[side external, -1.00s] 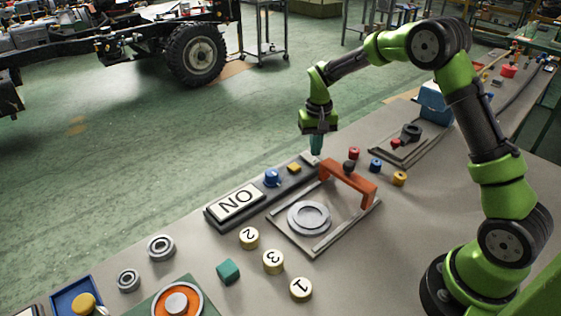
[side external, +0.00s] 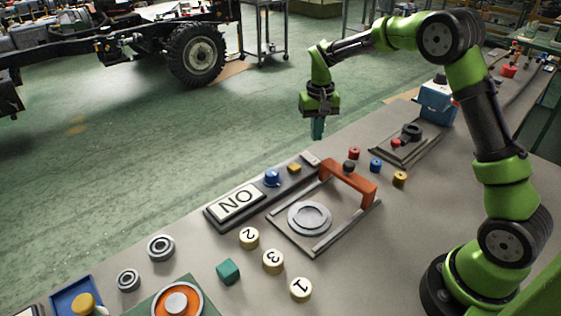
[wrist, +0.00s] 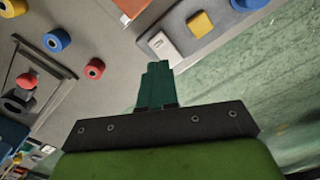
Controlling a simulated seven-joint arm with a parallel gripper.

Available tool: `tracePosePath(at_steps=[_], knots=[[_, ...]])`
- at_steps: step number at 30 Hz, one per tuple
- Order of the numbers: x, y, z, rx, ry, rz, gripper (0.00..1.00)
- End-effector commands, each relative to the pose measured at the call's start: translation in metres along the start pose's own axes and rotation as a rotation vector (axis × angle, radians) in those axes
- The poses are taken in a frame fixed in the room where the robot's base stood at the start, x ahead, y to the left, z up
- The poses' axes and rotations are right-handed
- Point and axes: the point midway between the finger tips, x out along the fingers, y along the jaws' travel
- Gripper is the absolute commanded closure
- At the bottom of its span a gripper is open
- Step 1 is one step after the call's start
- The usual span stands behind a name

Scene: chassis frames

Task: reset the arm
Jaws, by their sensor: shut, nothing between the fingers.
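My gripper (side external: 318,128) hangs pointing down in the air, just beyond the far edge of the bench. Its teal fingers also show in the wrist view (wrist: 158,68), pressed together with nothing between them. In the side view it is above and beyond the dark panel (side external: 222,221) with the "NO" plate. A small light block (side external: 310,159) at the panel's end lies below the fingers. The arm reaches out from its base at the lower right with its elbow raised.
An orange arch (side external: 347,182) stands over a plate with a grey ring (side external: 310,218). Red (side external: 354,153), blue (side external: 376,165) and yellow (side external: 400,179) spools stand to its right. A blue box (side external: 437,103) sits near the upper arm. The space around my gripper is clear.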

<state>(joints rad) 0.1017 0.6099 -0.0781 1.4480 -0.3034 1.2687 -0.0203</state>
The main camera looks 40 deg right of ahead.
Motion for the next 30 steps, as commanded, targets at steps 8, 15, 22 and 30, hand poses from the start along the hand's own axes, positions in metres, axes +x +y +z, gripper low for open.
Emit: tracePosePath(at_steps=[8,15,22,30], knots=[[-0.019,0.002,0.052,-0.022,0.022,-0.067,1.00],[-0.077,0.004,0.128,-0.060,0.142,-0.185,1.00],[-0.111,0.015,0.203,-0.101,0.282,-0.296,1.00],[-0.128,0.028,0.260,-0.144,0.428,-0.394,1.00]])
